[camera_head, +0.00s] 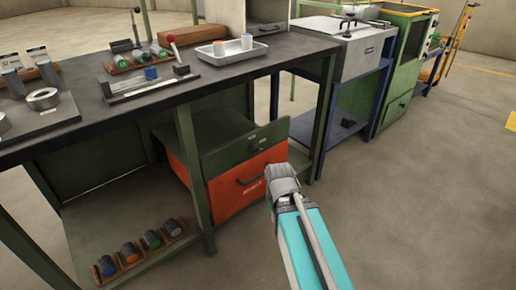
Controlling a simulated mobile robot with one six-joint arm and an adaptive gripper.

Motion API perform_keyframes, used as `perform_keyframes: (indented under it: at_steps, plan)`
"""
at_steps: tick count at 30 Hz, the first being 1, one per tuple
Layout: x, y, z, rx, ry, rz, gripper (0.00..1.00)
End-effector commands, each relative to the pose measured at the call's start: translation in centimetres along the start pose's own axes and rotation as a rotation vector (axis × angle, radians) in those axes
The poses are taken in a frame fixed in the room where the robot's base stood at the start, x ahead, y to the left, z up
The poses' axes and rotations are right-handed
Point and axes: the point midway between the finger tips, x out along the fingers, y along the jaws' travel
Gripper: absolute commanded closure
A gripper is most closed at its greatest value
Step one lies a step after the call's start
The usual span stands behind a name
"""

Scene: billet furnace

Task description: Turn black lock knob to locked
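A small black part, which looks like the lock knob (257,146), sits on the green drawer front (225,155) under the workbench. Tiny pale marks are beside it, too small to read, so I cannot tell which way the knob is turned. My gripper (283,174) is in front of the drawers, to the lower right of the knob, and appears apart from it. The gripper is seen from behind, and its fingertips are hidden or too small to tell open from shut.
An orange drawer (222,194) with a black handle is below the green one. A green bench leg (194,175) stands left of the drawers and another (323,118) right. Several cylinders lie in a wooden rack (143,262) on the lower shelf. Floor to the right (430,190) is clear.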

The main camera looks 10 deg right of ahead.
Motion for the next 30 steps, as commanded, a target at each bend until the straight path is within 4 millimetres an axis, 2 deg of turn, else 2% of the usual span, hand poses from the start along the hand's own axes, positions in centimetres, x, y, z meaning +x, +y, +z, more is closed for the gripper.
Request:
perform_keyframes:
  at_steps: [1,13,18,27,28,30]
  plan:
    - [-1.1,0.0,0.0,0.0,0.0,0.0,1.0]
    - [-6.5,0.0,0.0,0.0,0.0,0.0,1.0]
    - [-7.3,0.0,0.0,0.0,0.0,0.0,1.0]
    - [-7.2,0.0,0.0,0.0,0.0,0.0,1.0]
    - [-7.2,0.0,0.0,0.0,0.0,0.0,0.98]
    - [-7.2,0.0,0.0,0.0,0.0,0.0,0.85]
